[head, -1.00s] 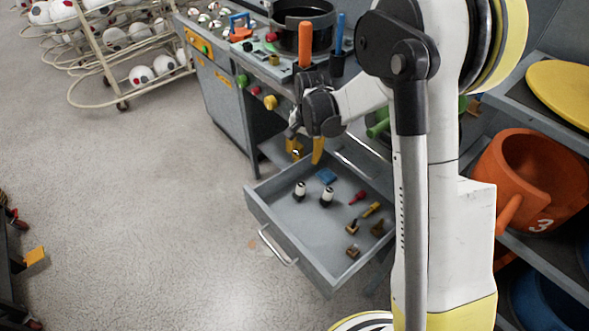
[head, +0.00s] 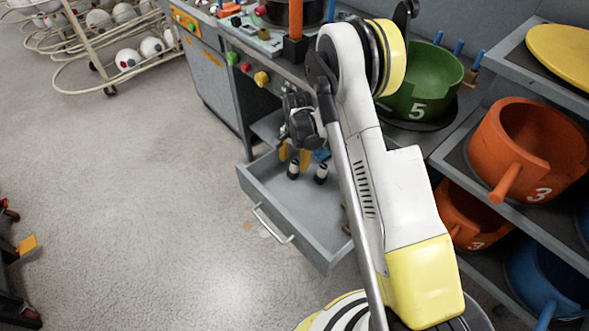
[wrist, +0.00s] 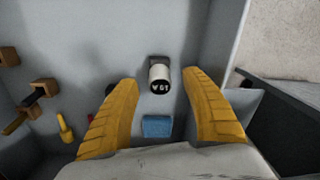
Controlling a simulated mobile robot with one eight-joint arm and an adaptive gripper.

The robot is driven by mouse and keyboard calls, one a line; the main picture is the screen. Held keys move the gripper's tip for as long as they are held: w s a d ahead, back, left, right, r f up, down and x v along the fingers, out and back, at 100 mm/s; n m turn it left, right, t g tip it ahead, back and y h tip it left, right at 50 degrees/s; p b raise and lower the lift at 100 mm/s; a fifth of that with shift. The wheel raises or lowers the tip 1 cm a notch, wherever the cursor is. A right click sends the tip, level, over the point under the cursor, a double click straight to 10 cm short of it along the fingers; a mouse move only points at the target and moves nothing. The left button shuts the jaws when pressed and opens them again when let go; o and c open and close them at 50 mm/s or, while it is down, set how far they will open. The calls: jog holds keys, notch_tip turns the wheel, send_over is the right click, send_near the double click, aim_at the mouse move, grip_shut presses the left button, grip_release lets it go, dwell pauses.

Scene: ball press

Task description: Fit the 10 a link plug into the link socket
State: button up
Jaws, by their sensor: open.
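Two white-and-black plugs, a left plug (head: 293,170) and a right plug (head: 321,174), stand in the open drawer (head: 262,196). My gripper (head: 294,157) is open and points down over the drawer, close to them. In the wrist view one plug (wrist: 160,75) stands just ahead of the gap between my yellow fingers (wrist: 164,110), apart from both. I cannot make out the link socket.
A blue block (wrist: 157,126) lies between my fingers, nearer the palm. Brown pieces (wrist: 45,87) and a yellow piece (wrist: 65,128) lie to the left. The workbench (head: 215,85) stands behind the drawer; shelves with orange pots (head: 535,170) are at right.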

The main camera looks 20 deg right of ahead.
aim_at(294, 163)
notch_tip(294, 163, down, 4)
jog(key=shift+r+b, duration=0.1)
jog(key=shift+b, duration=0.7)
jog(key=shift+r, duration=0.1)
grip_shut()
jog(key=shift+r, duration=0.15)
